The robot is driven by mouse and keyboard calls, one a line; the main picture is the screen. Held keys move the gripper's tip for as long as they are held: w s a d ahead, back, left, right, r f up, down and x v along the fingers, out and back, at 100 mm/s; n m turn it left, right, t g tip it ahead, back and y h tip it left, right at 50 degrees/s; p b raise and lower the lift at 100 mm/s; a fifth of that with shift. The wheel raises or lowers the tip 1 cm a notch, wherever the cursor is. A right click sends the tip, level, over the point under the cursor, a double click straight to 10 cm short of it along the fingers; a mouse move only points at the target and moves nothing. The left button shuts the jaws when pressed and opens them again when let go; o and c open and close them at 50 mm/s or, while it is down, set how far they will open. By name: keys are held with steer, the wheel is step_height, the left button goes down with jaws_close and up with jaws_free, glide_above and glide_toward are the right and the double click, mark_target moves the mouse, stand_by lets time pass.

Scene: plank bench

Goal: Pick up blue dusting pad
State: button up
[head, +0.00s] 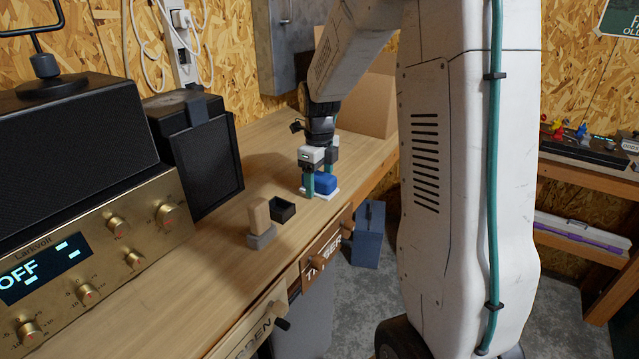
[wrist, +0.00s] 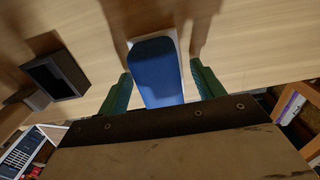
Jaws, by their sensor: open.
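The blue dusting pad (head: 319,181) rests on a white base (head: 327,194) on the wooden bench, close to the front edge. In the wrist view the blue pad (wrist: 156,72) lies between the two green fingers, with a white strip of the base (wrist: 180,62) showing beside it. My gripper (head: 319,183) points down over the pad, one finger on either side. It is open, and in the wrist view my gripper (wrist: 160,92) shows gaps between its fingers and the pad. The near end of the pad is hidden by the gripper body in the wrist view.
A small black open box (head: 283,209) and a wooden block on a grey base (head: 260,218) stand left of the pad. The box also shows in the wrist view (wrist: 56,76). A black speaker (head: 197,150) and a brass-faced amplifier (head: 95,240) stand further left. A cardboard box (head: 368,103) is behind.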

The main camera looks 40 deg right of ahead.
mark_target(321, 177)
steer(key=c, duration=0.9)
steer(key=shift+r, duration=0.1)
steer(key=shift+w+r, duration=0.1)
steer(key=shift+r, duration=0.5)
step_height(321, 177, up, 2)
steer(key=shift+s+a+r, duration=0.2)
steer(key=shift+s, duration=0.45)
steer(key=s+a, duration=0.1)
steer(key=s, duration=0.3)
steer(key=s+a+r, duration=0.1)
steer(key=s+a, duration=0.1)
steer(key=s, duration=0.3)
steer(key=s+a, duration=0.2)
steer(key=s, duration=0.3)
steer(key=shift+r, duration=0.15)
